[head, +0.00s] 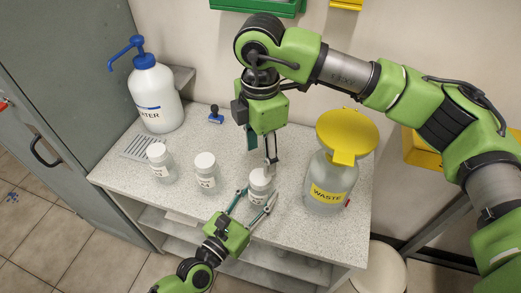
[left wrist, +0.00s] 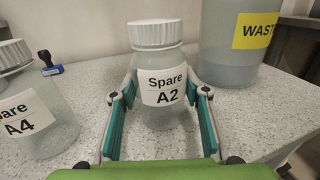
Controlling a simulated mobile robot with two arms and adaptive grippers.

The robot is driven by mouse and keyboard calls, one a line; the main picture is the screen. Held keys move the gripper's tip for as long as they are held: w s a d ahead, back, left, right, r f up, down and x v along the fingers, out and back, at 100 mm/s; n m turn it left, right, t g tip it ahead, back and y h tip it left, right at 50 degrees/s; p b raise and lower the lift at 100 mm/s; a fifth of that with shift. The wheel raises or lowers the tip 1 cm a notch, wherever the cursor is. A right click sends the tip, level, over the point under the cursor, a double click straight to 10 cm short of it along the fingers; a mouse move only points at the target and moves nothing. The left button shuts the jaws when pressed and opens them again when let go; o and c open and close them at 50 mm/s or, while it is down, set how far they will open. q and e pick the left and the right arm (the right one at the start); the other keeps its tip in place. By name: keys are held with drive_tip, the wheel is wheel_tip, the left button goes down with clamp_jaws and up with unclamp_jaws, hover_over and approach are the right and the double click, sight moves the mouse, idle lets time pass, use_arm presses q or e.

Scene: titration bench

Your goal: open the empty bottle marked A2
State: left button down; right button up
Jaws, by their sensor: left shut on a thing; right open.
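The clear bottle marked A2 (left wrist: 163,117) stands upright on the bench with its white ribbed cap (left wrist: 155,33) on. It looks empty. In the head view, bottle A2 (head: 259,190) is the rightmost of the small bottles. My left gripper (head: 254,203) is shut around its body from the front; its fingers (left wrist: 165,95) sit on both sides of the label in the left wrist view. My right gripper (head: 270,160) points down just above the cap, open; the exact gap to the cap is hard to tell. It is not visible in the left wrist view.
Bottle A4 (left wrist: 35,120) stands left of A2, with another capped bottle (head: 160,165) farther left. A waste container (head: 328,187) with a raised yellow lid (head: 345,132) stands close on the right. A water pump bottle (head: 155,95) and blue stamp-like object (head: 215,117) are at the back.

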sight(260, 176)
wheel_tip(260, 176, down, 8)
drive_tip(key=shift+r, duration=0.1)
idle(0.4)
drive_tip(key=c, duration=1.2)
drive_tip(key=shift+o, duration=0.2)
